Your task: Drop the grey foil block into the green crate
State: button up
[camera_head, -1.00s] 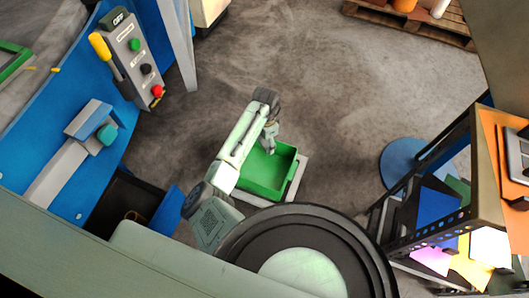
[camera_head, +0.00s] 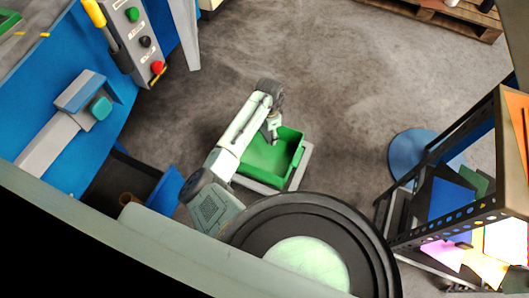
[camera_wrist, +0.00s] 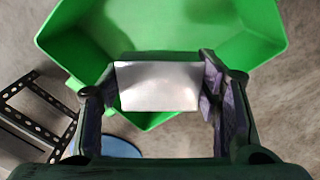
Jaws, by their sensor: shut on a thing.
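The grey foil block (camera_wrist: 158,87) is a shiny silver-grey box in the wrist view. My gripper (camera_wrist: 160,92) is shut on it, with a finger on each side. The green crate (camera_wrist: 215,42) lies below and beyond the block in the wrist view, and the block covers part of its near side. In the head view the green crate (camera_head: 287,160) stands on a grey base on the floor, and my gripper (camera_head: 271,140) is over its left part. The block cannot be made out in the head view.
A blue machine with a control panel (camera_head: 132,40) stands at the left. A black shelf rack (camera_head: 450,190) with coloured sheets stands at the right, beside a blue round disc (camera_head: 410,155). A pallet (camera_head: 455,15) lies at the top right. The floor between is clear.

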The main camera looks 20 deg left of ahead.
jog(key=o, duration=0.9)
notch_tip(320, 180, up, 12)
dwell(0.6)
